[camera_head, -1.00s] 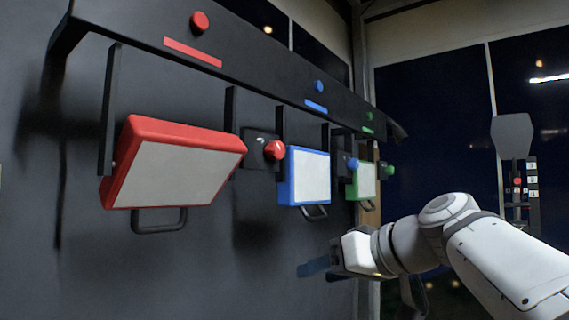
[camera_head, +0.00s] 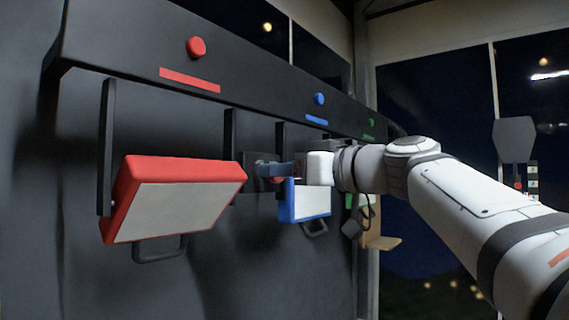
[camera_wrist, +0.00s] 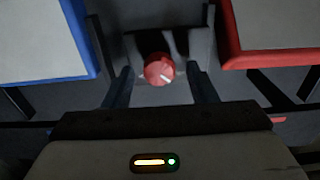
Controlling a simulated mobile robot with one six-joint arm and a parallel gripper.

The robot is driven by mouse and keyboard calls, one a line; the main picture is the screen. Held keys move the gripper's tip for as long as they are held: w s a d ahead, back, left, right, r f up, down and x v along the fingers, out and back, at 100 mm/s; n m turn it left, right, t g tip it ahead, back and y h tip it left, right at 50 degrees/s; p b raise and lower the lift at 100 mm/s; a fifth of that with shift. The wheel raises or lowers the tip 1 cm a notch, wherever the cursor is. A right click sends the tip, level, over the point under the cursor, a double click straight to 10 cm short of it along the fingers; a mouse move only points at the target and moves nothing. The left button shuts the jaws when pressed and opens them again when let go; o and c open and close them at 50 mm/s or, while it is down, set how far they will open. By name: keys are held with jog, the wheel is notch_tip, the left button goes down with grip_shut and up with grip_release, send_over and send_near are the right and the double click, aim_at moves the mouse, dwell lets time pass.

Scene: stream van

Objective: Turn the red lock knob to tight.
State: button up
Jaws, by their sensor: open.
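The red lock knob (camera_wrist: 159,69) sits on a dark plate on the wall, with a white pointer mark aimed to the lower right in the wrist view. My gripper (camera_wrist: 161,78) is open, one dark finger on each side of the knob, with gaps visible. I cannot tell whether the fingertips reach past the knob. In the head view my gripper (camera_head: 264,169) is at the knob's plate, and the fingers hide most of the knob (camera_head: 278,180). The red-framed light panel (camera_head: 180,199) hangs left of it, tilted, with a handle below.
A blue-framed panel (camera_head: 309,204) hangs close under my gripper, partly hidden by it; it also shows upper left in the wrist view (camera_wrist: 45,40). A dark rail (camera_head: 250,90) with red, blue and green markers runs above. Dark hanger bars stand between the panels.

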jog(key=shift+w+a, duration=0.1)
jog(key=shift+a, duration=0.1)
